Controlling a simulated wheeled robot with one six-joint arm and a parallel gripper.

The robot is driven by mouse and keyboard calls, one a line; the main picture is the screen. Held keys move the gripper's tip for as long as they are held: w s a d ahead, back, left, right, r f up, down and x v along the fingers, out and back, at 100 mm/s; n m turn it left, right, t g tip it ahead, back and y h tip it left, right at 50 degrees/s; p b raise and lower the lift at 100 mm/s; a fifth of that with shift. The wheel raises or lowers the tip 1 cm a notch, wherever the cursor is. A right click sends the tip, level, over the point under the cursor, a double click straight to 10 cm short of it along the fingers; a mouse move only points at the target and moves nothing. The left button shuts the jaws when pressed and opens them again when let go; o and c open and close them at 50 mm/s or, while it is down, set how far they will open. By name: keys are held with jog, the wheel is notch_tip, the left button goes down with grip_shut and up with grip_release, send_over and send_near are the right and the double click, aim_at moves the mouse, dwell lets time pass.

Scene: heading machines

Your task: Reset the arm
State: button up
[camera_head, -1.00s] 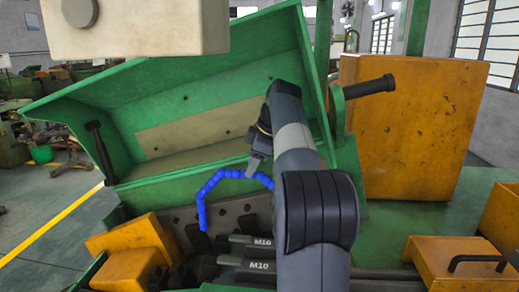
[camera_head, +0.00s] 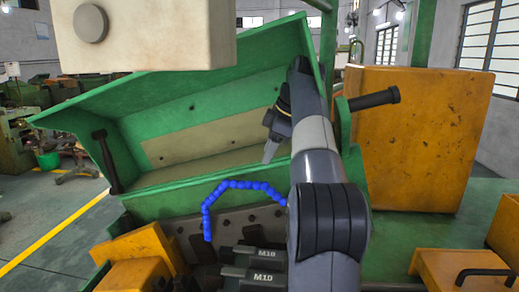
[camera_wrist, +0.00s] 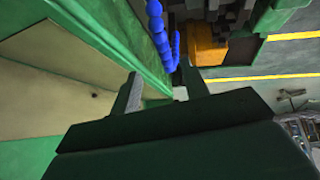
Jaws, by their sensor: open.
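My arm reaches up over the machine in the head view. My gripper (camera_head: 271,151) hangs in front of the open green cover, pointing down, above the blue segmented hose. In the wrist view my gripper (camera_wrist: 160,88) shows two fingers spread apart with nothing between them. The blue hose (camera_head: 233,186) arches below the gripper; it also shows past the fingers in the wrist view (camera_wrist: 160,35). Grey blocks marked M10 (camera_head: 262,278) lie at the bottom, partly hidden by my arm.
The green cover (camera_head: 190,105) stands open behind my gripper. A black-ended handle (camera_head: 375,99) sticks out right of my arm. A large yellow panel (camera_head: 420,135) stands at the right. A beige box (camera_head: 150,40) hangs at the upper left. Yellow blocks (camera_head: 140,250) are at the lower left.

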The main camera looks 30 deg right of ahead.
aim_at(254, 182)
jog(key=x, duration=1)
jog(key=shift+w+a+f, duration=0.1)
jog(key=shift+w+f, duration=0.05)
jog(key=shift+f, duration=0.2)
dwell(0.3)
jog(key=shift+f, duration=0.1)
jog(key=shift+s+a+m, duration=0.35)
jog(key=shift+s+m, duration=0.05)
jog(key=shift+s, duration=0.1)
jog(key=shift+w, duration=0.1)
dwell(1.2)
